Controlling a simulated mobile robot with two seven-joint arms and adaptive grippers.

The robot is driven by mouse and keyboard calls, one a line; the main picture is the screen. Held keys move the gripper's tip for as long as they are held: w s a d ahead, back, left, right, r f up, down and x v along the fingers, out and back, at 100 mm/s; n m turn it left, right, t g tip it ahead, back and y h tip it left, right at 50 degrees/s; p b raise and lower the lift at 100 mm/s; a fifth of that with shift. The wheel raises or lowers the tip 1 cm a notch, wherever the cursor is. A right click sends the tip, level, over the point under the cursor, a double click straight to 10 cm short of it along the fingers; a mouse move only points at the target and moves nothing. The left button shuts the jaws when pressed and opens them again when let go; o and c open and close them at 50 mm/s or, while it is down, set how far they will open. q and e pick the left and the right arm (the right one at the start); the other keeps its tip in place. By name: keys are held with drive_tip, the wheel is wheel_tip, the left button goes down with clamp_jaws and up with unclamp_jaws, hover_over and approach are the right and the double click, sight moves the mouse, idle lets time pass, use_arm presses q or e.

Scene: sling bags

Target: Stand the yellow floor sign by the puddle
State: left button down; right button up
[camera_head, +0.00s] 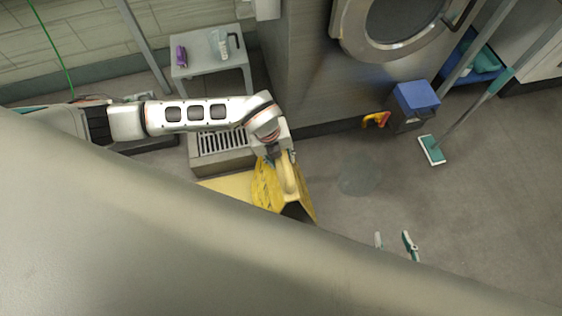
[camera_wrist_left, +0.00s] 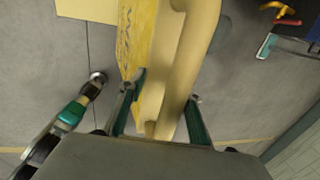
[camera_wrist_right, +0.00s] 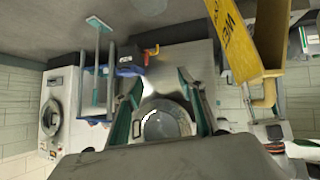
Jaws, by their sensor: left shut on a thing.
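The yellow floor sign (camera_head: 266,186) is held at its top by my left gripper (camera_head: 280,156) in the head view. In the left wrist view the sign (camera_wrist_left: 140,45) runs up from between the fingers (camera_wrist_left: 160,112). The sign's lettered panel (camera_wrist_right: 236,40) also shows in the right wrist view. The puddle (camera_head: 359,178) is a faint, darker wet patch on the grey floor, to the right of the sign and apart from it. My right gripper (camera_head: 395,244) is open and empty, below the puddle in the picture; its spread fingers (camera_wrist_right: 158,98) show in its wrist view.
A drain grate (camera_head: 222,141) and a flat yellow patch (camera_head: 228,184) lie left of the sign. A small table (camera_head: 208,69) holds bottles. A steel machine (camera_head: 300,60), a blue-lidded bin (camera_head: 416,97) and a mop (camera_head: 432,150) stand beyond the puddle. Floor around the puddle is clear.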

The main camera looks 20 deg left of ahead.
sight(279, 162)
use_arm(q)
wheel_tip(279, 162, down, 4)
drive_tip(key=shift+r+b, duration=0.25)
drive_tip(key=shift+b, duration=0.2)
drive_tip(key=shift+r, duration=0.1)
drive_tip(key=c, duration=1.4)
unclamp_jaws()
drive_tip(key=shift+c, duration=0.2)
use_arm(e)
drive_tip(key=shift+w+a, duration=0.15)
drive_tip(key=shift+a, duration=0.1)
